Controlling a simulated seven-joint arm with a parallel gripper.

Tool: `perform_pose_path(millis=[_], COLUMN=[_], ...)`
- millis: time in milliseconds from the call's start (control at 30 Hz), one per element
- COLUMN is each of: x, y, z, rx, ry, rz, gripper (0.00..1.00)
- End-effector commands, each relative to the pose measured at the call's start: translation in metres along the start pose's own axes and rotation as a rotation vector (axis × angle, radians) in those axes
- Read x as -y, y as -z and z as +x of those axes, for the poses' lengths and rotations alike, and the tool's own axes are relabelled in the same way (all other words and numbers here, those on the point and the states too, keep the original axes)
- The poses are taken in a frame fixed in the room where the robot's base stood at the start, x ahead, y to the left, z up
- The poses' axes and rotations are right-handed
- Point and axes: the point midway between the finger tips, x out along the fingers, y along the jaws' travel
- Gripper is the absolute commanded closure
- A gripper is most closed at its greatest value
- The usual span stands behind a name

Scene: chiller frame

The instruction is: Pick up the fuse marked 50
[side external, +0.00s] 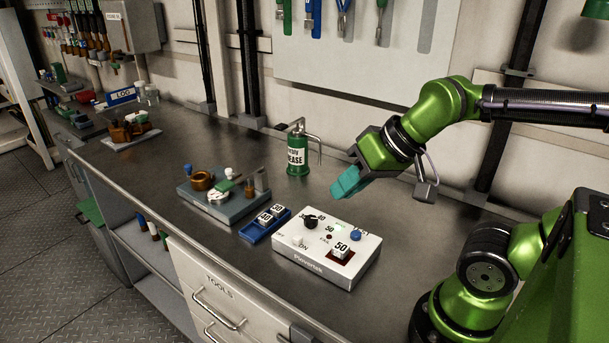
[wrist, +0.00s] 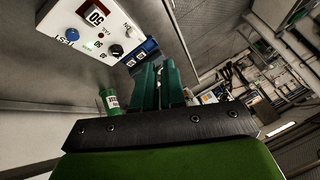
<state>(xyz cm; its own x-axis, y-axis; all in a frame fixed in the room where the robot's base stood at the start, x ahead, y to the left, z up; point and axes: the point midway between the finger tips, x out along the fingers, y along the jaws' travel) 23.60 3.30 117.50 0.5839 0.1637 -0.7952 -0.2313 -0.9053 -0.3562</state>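A white fuse marked 50 (side external: 341,248) sits in the dark red socket of a white tester box (side external: 312,270) on the bench. It also shows in the wrist view (wrist: 95,15) at the upper left. Two more white fuses marked 50, the nearer (side external: 265,217) and the farther (side external: 278,210), sit in a small blue tray (side external: 252,234) left of the tester. My gripper (side external: 347,186) is raised above and behind the tester, apart from everything. Its teal fingers (wrist: 159,75) show a narrow gap with nothing visible between them.
The tester carries a black knob (side external: 310,222), a blue button (side external: 356,235) and a toggle switch (side external: 299,242). A green grease can (side external: 298,156) stands behind the tray. A grey fixture (side external: 226,203) with brass parts stands to the left. The bench right of the tester is clear.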

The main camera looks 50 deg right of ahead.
Motion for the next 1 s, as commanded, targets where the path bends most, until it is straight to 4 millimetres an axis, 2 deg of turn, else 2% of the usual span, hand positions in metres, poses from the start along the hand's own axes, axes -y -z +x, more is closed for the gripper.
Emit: perform_pose_path(millis=[33, 300, 333, 633, 767, 1000], x=[0.000, 0.000, 0.000, -0.001, -0.005, -0.018], y=[0.000, 0.000, 0.000, -0.001, 0.004, 0.037], z=[0.000, 0.000, 0.000, 0.003, 0.018, 0.055], rx=[0.000, 0.000, 0.000, 0.012, 0.070, 0.336], ry=[0.000, 0.000, 0.000, -0.006, -0.039, -0.191], rz=[0.000, 0.000, 0.000, 0.004, 0.015, -0.055], gripper=[0.82, 0.40, 0.38, 0.38, 0.38, 0.38])
